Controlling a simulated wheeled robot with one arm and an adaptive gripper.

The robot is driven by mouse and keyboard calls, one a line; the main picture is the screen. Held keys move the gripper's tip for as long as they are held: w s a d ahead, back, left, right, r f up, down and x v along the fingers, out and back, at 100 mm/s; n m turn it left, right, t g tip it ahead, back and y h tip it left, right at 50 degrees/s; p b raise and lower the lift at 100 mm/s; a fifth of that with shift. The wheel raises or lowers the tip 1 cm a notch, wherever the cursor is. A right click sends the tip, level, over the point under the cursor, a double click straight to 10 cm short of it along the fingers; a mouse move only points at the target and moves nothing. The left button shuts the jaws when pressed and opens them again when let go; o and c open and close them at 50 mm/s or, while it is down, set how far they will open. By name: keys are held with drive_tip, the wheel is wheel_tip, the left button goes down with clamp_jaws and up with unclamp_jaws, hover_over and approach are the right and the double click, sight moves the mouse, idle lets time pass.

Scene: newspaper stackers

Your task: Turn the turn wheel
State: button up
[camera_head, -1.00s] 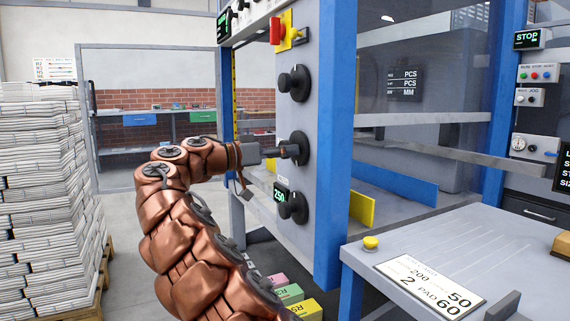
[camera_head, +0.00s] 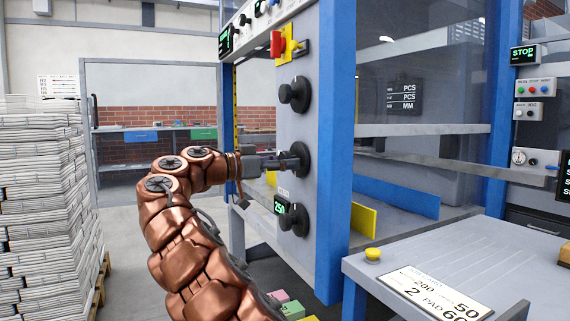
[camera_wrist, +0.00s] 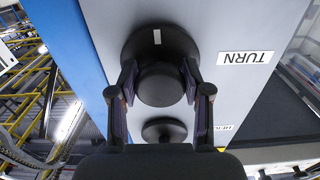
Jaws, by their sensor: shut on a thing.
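The turn wheel is a black round knob on a dark disc, the middle one of three on the grey machine panel (camera_head: 289,130). In the head view, the turn wheel (camera_head: 305,160) has my gripper (camera_head: 285,161) at its front from the left. In the wrist view, the turn wheel (camera_wrist: 160,84) sits between the two fingers of my gripper (camera_wrist: 160,88), which is shut on it from both sides. A white mark shows on its disc. A TURN label (camera_wrist: 245,57), upside down, is beside it.
An upper knob (camera_head: 294,94) and a lower knob (camera_head: 294,219) with a green display flank the wheel closely. A red and yellow switch (camera_head: 284,45) is above. A blue post (camera_head: 341,150) stands right of the panel. Paper stacks (camera_head: 45,210) stand at left.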

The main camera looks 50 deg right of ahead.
drive_tip(key=o, duration=1.1)
drive_tip(key=shift+o, duration=0.2)
drive_tip(key=v, duration=1.2)
